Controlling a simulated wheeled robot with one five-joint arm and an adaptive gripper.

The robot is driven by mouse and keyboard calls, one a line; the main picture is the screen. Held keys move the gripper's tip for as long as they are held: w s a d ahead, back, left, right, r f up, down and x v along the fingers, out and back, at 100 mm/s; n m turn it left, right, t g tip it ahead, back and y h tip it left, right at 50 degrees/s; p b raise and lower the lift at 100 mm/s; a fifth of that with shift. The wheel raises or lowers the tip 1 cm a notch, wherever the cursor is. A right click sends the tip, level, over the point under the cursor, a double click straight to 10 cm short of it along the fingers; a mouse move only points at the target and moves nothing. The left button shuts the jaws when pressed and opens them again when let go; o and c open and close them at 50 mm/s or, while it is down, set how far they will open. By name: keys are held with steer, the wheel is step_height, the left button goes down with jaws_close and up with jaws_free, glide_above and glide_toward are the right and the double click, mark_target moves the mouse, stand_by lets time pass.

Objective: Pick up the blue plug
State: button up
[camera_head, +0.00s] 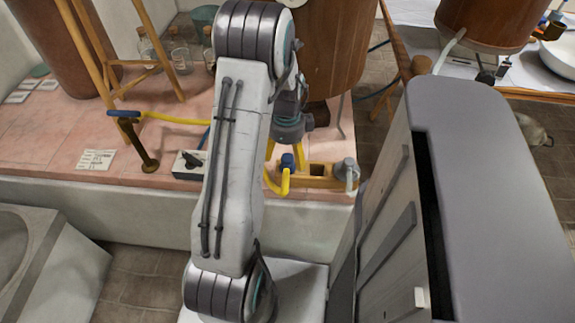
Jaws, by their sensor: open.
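The blue plug (288,161) is a small dark blue cap at the left end of a wooden holder (318,182) on the pink tiled bench. A curved yellow tube (281,186) shows just beneath and in front of it. My gripper (285,155) points down over the plug, with its yellow fingers apart, one to each side of the plug in the picture. I cannot tell whether the fingers touch it or how far down they reach. My arm hides part of the bench to the left.
A grey fitting (347,170) stands at the holder's right end. A small box with a black lever (189,164) and a brass stand with a blue handle (137,140) are to the left. A large grey cabinet (480,190) fills the right. Wooden barrels stand behind.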

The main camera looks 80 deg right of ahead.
steer(key=shift+f+b, duration=0.35)
steer(key=shift+f, duration=2.25)
steer(key=shift+c, duration=0.2)
steer(key=c, duration=1.1)
steer(key=shift+a, duration=0.25)
jaws_close()
